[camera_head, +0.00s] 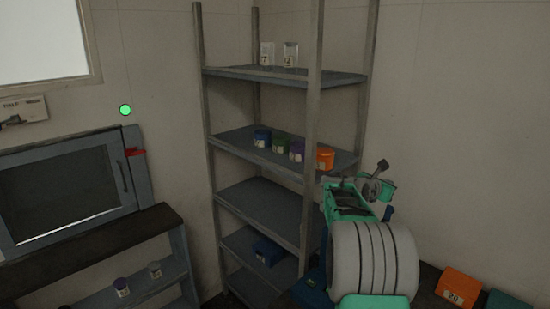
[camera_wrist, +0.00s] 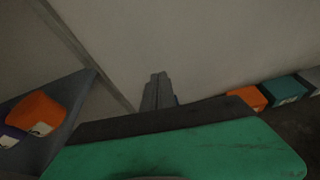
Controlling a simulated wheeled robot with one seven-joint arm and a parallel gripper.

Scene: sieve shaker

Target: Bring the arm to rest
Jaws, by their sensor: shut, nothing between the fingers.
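My gripper (camera_wrist: 158,78) shows in the wrist view beyond the green housing, with its two grey fingers together and nothing between them. The fingers point toward a bare wall and do not appear to touch anything. In the camera_head view, my raised arm, with green and white-grey parts, stands at the right, in front of the right side of the shelf rack.
A cabinet with a dark window (camera_head: 60,190) is at left. An orange bin (camera_head: 459,286) sits at lower right.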

